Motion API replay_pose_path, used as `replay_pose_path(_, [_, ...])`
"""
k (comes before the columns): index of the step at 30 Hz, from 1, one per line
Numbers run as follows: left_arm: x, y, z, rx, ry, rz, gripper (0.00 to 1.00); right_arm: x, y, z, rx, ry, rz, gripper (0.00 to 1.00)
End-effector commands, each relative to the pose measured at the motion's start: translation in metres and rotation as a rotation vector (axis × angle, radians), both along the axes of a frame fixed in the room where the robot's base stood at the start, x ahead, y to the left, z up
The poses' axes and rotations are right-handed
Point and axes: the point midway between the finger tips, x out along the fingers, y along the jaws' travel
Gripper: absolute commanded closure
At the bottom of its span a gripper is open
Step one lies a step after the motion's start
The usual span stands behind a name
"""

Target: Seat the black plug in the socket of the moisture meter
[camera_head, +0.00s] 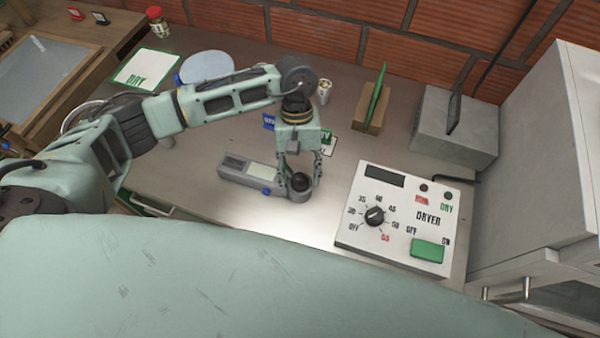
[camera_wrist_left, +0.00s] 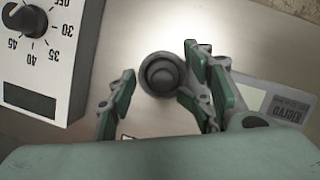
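The moisture meter (camera_head: 235,168) is a long grey device with a pale display, lying on the bench. Its rounded right end carries a round black piece (camera_head: 300,181), which looks like the black plug at the socket. In the left wrist view this piece (camera_wrist_left: 162,73) shows as dark concentric rings. I cannot tell how deep it sits. My left gripper (camera_head: 298,172) points down over this end, its fingers apart on either side of the black piece. In the left wrist view, gaps show between the fingers (camera_wrist_left: 158,95) and the piece. My right gripper is not in view.
The white dryer box (camera_head: 395,230) with dial and green switch stands close on the right. Behind are a grey metal box (camera_head: 450,130), a wooden block with a green stick (camera_head: 375,105) and a small cup (camera_head: 324,92). Bench space left of the meter is fairly clear.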

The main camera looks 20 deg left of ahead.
Motion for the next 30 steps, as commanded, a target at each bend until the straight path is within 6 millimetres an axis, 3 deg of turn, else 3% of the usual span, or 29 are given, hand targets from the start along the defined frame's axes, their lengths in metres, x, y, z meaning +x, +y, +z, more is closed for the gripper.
replay_pose_path(8, [0.001,0.000,0.005,-0.001,-0.001,0.000,0.55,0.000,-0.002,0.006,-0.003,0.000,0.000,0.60])
replay_pose_path(14, [0.000,0.000,0.020,-0.001,0.001,0.000,0.55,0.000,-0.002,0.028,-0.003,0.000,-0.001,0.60])
replay_pose_path(15, [0.005,0.001,0.019,-0.002,-0.007,0.001,0.55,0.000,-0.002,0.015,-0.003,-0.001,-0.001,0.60])
replay_pose_path(18, [0.013,0.005,0.037,-0.002,-0.009,-0.001,0.55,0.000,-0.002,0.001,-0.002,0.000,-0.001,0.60])
replay_pose_path(30, [0.037,0.016,0.111,0.000,-0.005,0.000,0.55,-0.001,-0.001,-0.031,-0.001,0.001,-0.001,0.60])
